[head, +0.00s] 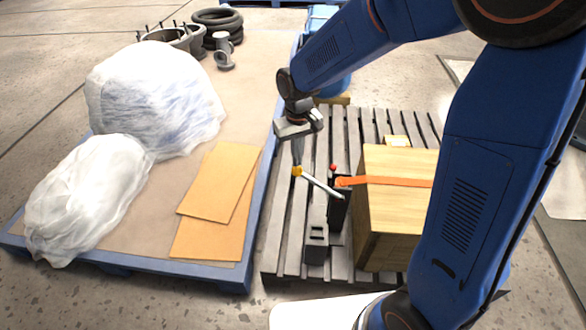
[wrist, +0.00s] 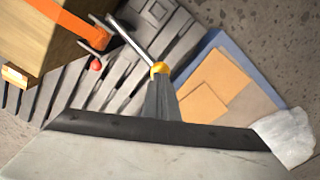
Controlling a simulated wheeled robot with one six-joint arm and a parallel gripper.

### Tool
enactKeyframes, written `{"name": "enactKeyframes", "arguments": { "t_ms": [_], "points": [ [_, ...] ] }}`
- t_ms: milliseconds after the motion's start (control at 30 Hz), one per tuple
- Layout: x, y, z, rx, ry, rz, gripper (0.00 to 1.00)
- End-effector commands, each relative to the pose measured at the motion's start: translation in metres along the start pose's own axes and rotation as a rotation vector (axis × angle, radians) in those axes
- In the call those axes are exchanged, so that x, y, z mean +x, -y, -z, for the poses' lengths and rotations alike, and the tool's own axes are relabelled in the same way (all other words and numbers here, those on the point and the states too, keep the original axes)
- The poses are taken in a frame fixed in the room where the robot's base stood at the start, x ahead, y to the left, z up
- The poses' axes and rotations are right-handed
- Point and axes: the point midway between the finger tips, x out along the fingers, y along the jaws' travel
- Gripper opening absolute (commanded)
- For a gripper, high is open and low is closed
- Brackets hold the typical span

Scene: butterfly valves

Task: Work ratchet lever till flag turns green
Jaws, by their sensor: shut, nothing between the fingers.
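The ratchet lever (head: 321,184) is a pale metal bar with a yellow knob (head: 297,171) at its free end. It slants from the dark ratchet body (head: 339,205) beside the wooden crate, up and left. In the wrist view the lever (wrist: 130,40) ends in its yellow knob (wrist: 160,68). No green shows. My gripper (head: 298,160) is shut and empty, pointing down, its tips right at the knob. I cannot tell whether they touch it.
An orange strap (head: 390,181) runs from the ratchet across the wooden crate (head: 395,223) on a grey slatted pallet (head: 289,240). A dark open-topped block (head: 316,240) stands before the ratchet. At left, a blue-edged platform (head: 130,280) carries wrapped bundles (head: 155,100) and cardboard sheets (head: 217,185).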

Motion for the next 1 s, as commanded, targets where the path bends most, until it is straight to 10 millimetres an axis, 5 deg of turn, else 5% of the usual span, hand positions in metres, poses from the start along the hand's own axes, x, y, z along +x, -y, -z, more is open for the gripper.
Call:
{"name": "enactKeyframes", "arguments": {
  "t_ms": [1000],
  "points": [
    [0.029, 0.000, -0.001, 0.000, 0.003, -0.001, 0.00]
  ]
}}
